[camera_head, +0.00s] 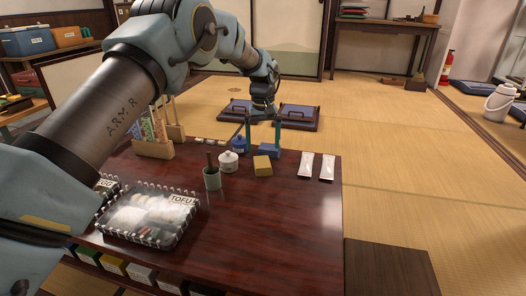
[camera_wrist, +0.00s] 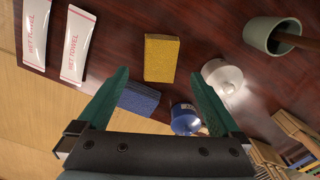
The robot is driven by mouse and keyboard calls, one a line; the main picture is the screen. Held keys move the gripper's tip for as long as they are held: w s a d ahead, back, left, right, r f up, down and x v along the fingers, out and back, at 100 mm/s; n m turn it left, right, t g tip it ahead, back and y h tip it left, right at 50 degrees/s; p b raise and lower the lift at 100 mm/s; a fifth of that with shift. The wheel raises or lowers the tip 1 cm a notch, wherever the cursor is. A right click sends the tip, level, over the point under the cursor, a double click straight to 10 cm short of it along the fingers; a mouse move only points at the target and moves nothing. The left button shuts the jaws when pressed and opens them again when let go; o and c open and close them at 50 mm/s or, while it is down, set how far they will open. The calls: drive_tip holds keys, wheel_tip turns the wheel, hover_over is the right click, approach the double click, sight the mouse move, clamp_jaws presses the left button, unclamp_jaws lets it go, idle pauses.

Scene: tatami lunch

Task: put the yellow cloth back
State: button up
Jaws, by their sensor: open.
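The yellow cloth (camera_head: 263,166) is a small folded block lying flat on the dark red table (camera_head: 310,215). In the wrist view the yellow cloth (camera_wrist: 160,58) lies just beyond my fingertips, roughly centred between them. A blue cloth (camera_head: 270,152) lies just behind it; in the wrist view the blue cloth (camera_wrist: 138,99) is nearer my palm, by the left finger. My gripper (camera_head: 262,148) is open and empty, its green fingers pointing down near the blue cloth. The gripper also frames the wrist view (camera_wrist: 160,76). Its exact height over the table is unclear.
A blue lidded pot (camera_head: 239,144) and a white lidded pot (camera_head: 228,161) stand left of the cloths. A grey-green cup (camera_head: 212,179) with a stick stands nearer. Two wet towel packets (camera_head: 306,165) lie to the right. A clear TOFU box (camera_head: 150,216) is front left. The table's right front is clear.

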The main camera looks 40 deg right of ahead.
wheel_tip(320, 180, up, 4)
drive_tip(key=shift+r+p, duration=0.15)
drive_tip(key=shift+p, duration=0.35)
drive_tip(key=w+a+r+n, duration=0.1)
drive_tip(key=w+a+r, duration=0.2)
drive_tip(key=w+a, duration=0.85)
drive_tip(key=a+r+n, duration=0.2)
drive_tip(key=a+r, duration=0.1)
drive_tip(key=a, duration=2)
drive_tip(key=s+a+n, duration=0.1)
drive_tip(key=s+a, duration=0.3)
drive_tip(key=a, duration=0.4)
drive_tip(key=s+a+n+t, duration=0.1)
drive_tip(key=s+a, duration=0.4)
drive_tip(key=a, duration=0.3)
drive_tip(key=s+a+f, duration=0.1)
drive_tip(key=s+a, duration=0.3)
drive_tip(key=a, duration=0.4)
drive_tip(key=shift+s+a+n+t, duration=0.15)
drive_tip(key=shift+s+n+t, duration=0.15)
drive_tip(key=shift+n, duration=0.1)
